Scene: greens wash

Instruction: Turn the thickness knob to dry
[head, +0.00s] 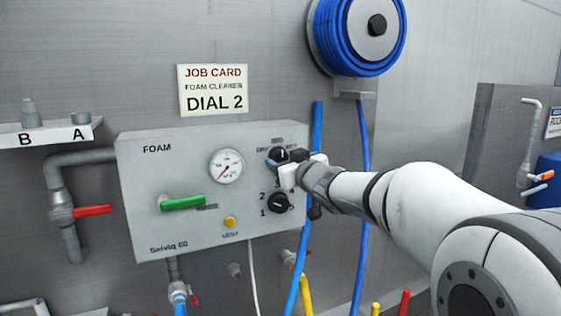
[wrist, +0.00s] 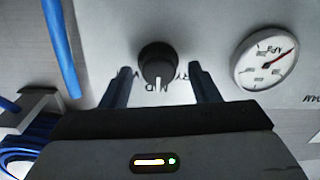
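The thickness knob is a round black knob (head: 278,154) at the upper right of the grey FOAM panel (head: 140,185), partly hidden by my gripper (head: 285,161) in the head view. In the wrist view, which looks upside down, the knob (wrist: 157,60) shows its white pointer line towards the letters MID. The letters RY of DRY show to its right, and the wet side is partly hidden at the left. My gripper (wrist: 160,70) is open. Its two dark fingers stand on either side of the knob, with a gap on each side.
A second black knob (head: 279,203) with numbers sits below. A gauge (head: 226,166), a green lever handle (head: 183,202) and a yellow button (head: 230,222) are on the panel's left and middle. Blue hose (head: 316,150) hangs close by the panel's right edge. A job card (head: 213,90) reads DIAL 2.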

